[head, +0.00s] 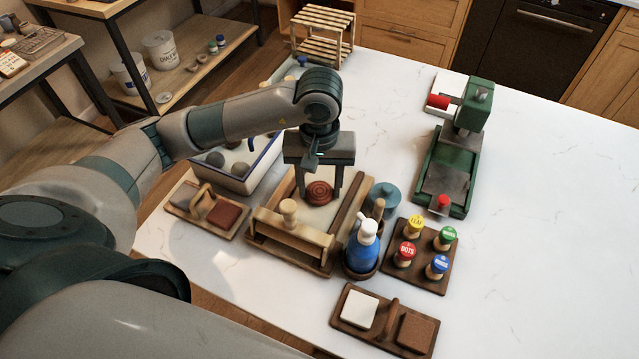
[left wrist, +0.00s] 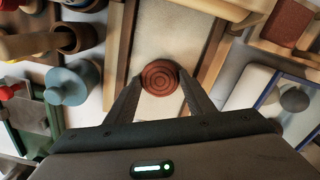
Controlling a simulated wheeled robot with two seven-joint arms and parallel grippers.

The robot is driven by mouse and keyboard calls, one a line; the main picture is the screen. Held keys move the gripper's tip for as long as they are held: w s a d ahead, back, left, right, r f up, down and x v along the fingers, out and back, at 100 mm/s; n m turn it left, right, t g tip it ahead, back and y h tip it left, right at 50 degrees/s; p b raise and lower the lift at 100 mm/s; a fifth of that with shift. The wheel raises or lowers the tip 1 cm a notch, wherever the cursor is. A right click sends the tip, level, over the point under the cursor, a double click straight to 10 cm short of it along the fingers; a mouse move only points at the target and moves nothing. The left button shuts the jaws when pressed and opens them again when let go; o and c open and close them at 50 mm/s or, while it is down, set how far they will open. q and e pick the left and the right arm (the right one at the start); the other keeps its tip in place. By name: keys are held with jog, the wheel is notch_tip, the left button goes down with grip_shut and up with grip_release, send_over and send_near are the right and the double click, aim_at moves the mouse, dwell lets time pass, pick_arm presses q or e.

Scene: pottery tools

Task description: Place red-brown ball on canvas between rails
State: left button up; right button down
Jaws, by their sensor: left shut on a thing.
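The red-brown ball (head: 319,192) is between the fingers of my left gripper (head: 321,190), over the pale canvas of the wooden board. In the left wrist view the ball (left wrist: 160,77) shows concentric rings on its top, with a fingertip against each side. The gripper is shut on it. The canvas (left wrist: 173,35) lies between two wooden rails (left wrist: 120,40). I cannot tell whether the ball touches the canvas. A wooden roller with a knob (head: 288,213) spans the near end of the board. My right gripper is not in view.
A white bin with grey balls (head: 237,180) stands left of the board. A blue bottle (head: 362,250), a stamp rack (head: 418,268) and a teal lidded pot (head: 384,196) stand to the right. A green press (head: 447,165) is farther back. The table's right side is clear.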

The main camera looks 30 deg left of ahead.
aim_at(320, 191)
pick_arm(q)
jog(key=o, duration=1.2)
jog(key=shift+r+p, duration=0.2)
jog(key=shift+p, duration=0.15)
jog(key=shift+r+b, duration=0.3)
jog(key=shift+b, duration=0.05)
jog(key=shift+r+b, duration=1.55)
jog(key=shift+r, duration=4.1)
